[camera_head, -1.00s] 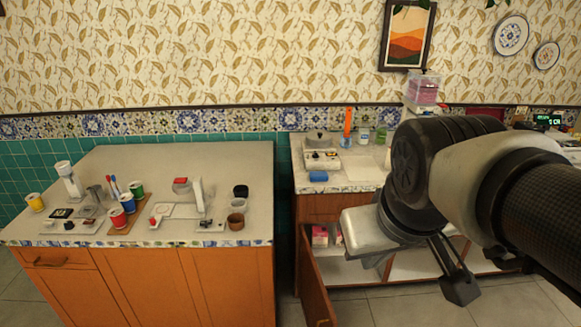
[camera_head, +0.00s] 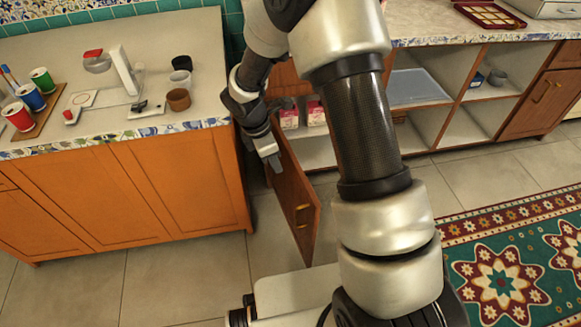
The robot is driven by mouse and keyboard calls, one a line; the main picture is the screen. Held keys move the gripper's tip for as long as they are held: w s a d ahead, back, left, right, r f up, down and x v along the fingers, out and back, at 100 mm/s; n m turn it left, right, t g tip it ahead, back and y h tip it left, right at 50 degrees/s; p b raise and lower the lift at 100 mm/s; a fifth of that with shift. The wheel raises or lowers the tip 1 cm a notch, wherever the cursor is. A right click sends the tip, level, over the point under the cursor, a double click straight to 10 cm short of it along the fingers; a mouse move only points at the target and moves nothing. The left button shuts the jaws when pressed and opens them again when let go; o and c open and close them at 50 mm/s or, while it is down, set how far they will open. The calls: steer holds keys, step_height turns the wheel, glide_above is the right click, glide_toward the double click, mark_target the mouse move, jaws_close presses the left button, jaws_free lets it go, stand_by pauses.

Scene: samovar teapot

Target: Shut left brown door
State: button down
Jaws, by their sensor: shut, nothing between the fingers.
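The brown door (camera_head: 294,192) hangs open at the left end of the right-hand cabinet. It stands out into the gap beside the left counter, and its handle (camera_head: 303,208) shows near its free edge. My gripper (camera_head: 272,160) is shut and empty, pointing down at the left, outer side of the door near its top. Whether the fingers touch the door I cannot tell. My arm hides part of the cabinet and its opening.
The left counter (camera_head: 185,190) stands close to my gripper's left, with a brown cup (camera_head: 178,99) near its corner. Boxes (camera_head: 289,116) sit inside the open cabinet. Open shelves (camera_head: 465,125) continue right. A patterned rug (camera_head: 505,265) lies on the floor at right.

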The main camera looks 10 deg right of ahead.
steer(key=d+f+b, duration=0.4)
steer(key=d+f, duration=0.2)
steer(key=f, duration=0.4)
steer(key=shift+w+d, duration=0.15)
steer(key=shift+w, duration=0.3)
steer(key=shift+r, duration=0.1)
